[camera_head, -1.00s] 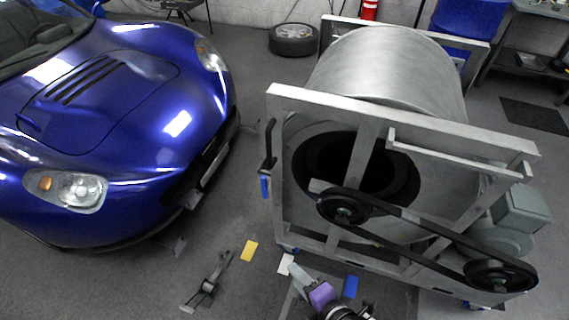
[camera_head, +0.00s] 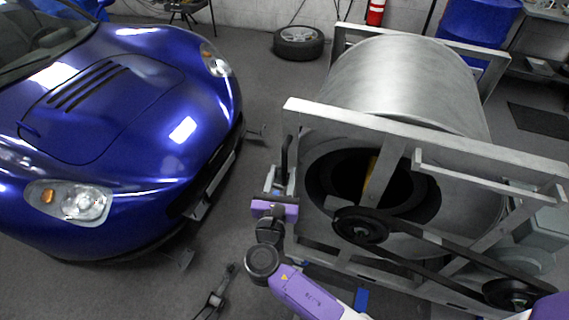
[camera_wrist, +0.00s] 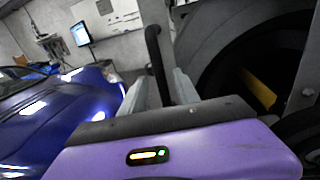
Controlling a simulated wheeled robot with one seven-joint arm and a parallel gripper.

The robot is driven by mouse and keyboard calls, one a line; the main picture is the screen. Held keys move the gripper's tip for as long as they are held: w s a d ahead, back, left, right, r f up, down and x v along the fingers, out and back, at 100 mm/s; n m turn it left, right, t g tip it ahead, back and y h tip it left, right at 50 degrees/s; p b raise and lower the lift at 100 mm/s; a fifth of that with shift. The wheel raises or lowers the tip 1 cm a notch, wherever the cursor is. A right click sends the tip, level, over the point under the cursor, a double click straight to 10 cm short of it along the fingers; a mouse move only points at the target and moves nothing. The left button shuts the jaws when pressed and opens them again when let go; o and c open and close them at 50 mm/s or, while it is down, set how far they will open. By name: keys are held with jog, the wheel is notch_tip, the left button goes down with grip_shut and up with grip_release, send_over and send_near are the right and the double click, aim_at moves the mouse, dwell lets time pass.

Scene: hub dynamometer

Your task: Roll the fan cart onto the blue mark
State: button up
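The fan cart (camera_head: 405,85) is a grey metal frame around a big drum, with a dark round opening and a belt drive in front. Its black upright handle (camera_head: 285,155) stands at the frame's left side; it also shows in the wrist view (camera_wrist: 156,62). My gripper (camera_head: 281,180) is at the handle. In the wrist view my gripper (camera_wrist: 160,92) has its fingers apart on either side of the handle, with a gap visible. The blue mark (camera_head: 361,298) lies on the floor by the cart's front, partly hidden by my arm.
A blue car (camera_head: 110,130) stands close on the left, with a narrow floor strip between it and the cart. A black-and-grey stand (camera_head: 216,300) lies on the floor in front. A loose wheel (camera_head: 298,42) lies behind. A yellow piece (camera_wrist: 258,88) shows inside the cart's dark opening.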

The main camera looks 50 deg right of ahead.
aim_at(284, 167)
jog(key=shift+x, duration=1.95)
grip_shut()
